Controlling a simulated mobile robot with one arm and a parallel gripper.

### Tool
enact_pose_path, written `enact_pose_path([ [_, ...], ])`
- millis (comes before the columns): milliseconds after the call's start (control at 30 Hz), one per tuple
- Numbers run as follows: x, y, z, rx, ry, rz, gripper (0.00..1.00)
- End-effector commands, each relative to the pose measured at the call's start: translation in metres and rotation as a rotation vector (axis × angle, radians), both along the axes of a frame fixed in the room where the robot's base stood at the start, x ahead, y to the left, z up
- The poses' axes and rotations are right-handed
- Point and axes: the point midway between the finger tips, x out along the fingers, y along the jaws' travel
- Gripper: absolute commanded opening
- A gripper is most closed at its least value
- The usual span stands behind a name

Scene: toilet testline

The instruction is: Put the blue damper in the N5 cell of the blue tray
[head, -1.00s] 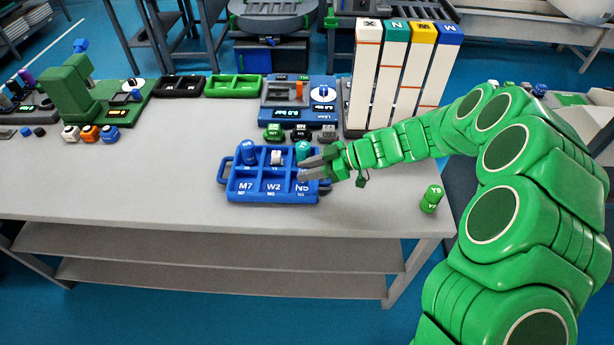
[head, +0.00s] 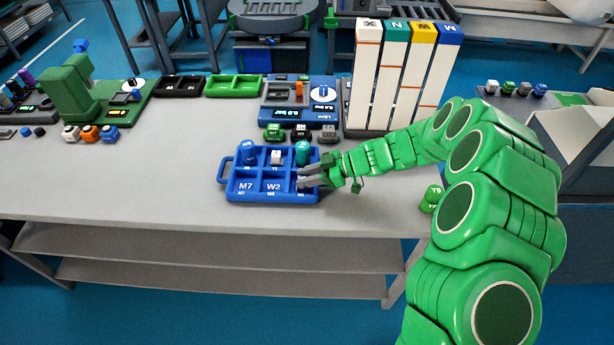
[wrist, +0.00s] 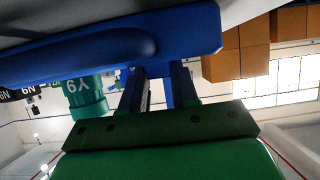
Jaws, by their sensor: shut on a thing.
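The blue tray (head: 262,197) lies on the grey table; its front M7 and W2 cells look empty. In the wrist view the tray wall (wrist: 185,40) fills the top, right by my gripper. I cannot tell whether the damper touches the cell floor.
The back cells hold a blue cylinder (head: 248,153), a white piece (head: 276,157) and a teal cylinder (head: 302,152), close to my fingers. A green cylinder (head: 430,199) stands to the right. Small blocks (head: 300,132) stand behind the tray.

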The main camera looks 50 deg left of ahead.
Motion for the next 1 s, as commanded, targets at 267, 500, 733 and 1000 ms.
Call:
enact_pose_path([
  [267,0.0,0.0,-0.003,-0.001,0.001,0.0,0.32],
  [500,0.0,0.0,-0.002,-0.001,0.001,0.0,0.55],
  [733,0.0,0.0,-0.001,-0.001,0.001,0.0,0.55],
  [1000,0.021,-0.018,0.013,0.0,-0.002,-0.005,0.55],
])
